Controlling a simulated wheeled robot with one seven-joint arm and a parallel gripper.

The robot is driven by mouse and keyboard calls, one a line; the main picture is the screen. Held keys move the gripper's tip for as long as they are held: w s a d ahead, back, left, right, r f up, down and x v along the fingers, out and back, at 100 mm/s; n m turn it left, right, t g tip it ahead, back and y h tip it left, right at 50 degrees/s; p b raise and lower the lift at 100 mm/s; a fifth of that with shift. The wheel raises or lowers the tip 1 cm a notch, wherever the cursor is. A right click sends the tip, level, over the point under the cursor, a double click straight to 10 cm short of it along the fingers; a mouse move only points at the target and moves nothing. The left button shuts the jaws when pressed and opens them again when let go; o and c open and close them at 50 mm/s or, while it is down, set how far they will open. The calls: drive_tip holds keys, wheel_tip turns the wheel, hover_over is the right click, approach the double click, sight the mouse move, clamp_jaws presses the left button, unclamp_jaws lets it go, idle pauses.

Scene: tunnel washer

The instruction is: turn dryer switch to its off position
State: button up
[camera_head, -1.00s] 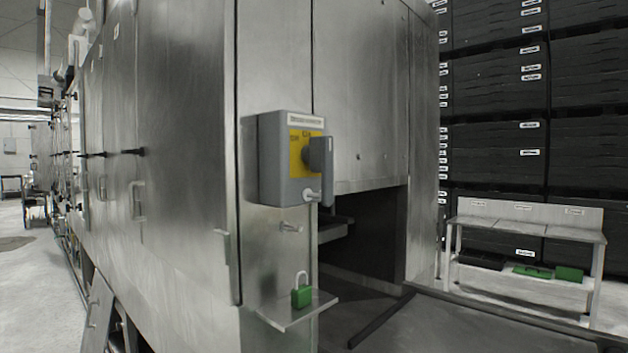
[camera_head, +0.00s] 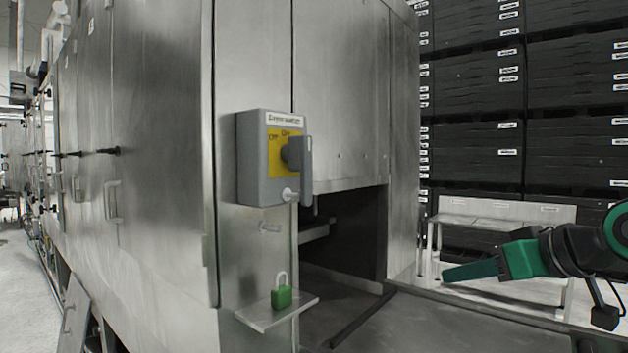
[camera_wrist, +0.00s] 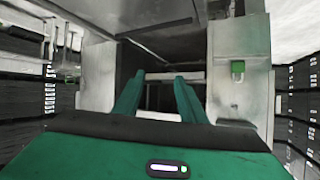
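The dryer switch is a grey box (camera_head: 262,160) with a yellow plate on the corner of the steel machine. Its dark grey handle (camera_head: 304,165) stands upright. On the plate, a label at the top seems to read ON and one at the left OFF. My gripper (camera_head: 446,274) is at the right of the head view, lower than the switch and well apart from it, its green fingers pointing left. In the wrist view the two fingers (camera_wrist: 157,84) are spread with nothing between them. I cannot make out the switch in the wrist view.
A green padlock (camera_head: 282,297) stands on a small metal shelf (camera_head: 268,319) below the switch; it also shows in the wrist view (camera_wrist: 238,69). A steel bench (camera_head: 507,211) and stacked black crates (camera_head: 472,130) stand behind my arm.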

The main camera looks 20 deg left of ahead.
drive_tip(key=s+a+r+n+g+y, duration=0.1)
drive_tip(key=a+r+n+y, duration=0.1)
drive_tip(key=a+r, duration=0.35)
drive_tip(key=s+a+r+n+y, duration=0.2)
drive_tip(key=a+r+y, duration=0.15)
drive_tip(key=a, duration=0.35)
drive_tip(key=n+g+y, duration=0.2)
drive_tip(key=n+y, duration=0.1)
approach(310, 176)
drive_tip(key=x, duration=1)
drive_tip(key=shift+a+r, duration=0.1)
drive_tip(key=shift+a, duration=0.25)
drive_tip(key=shift+w+d, duration=0.1)
clamp_jaws()
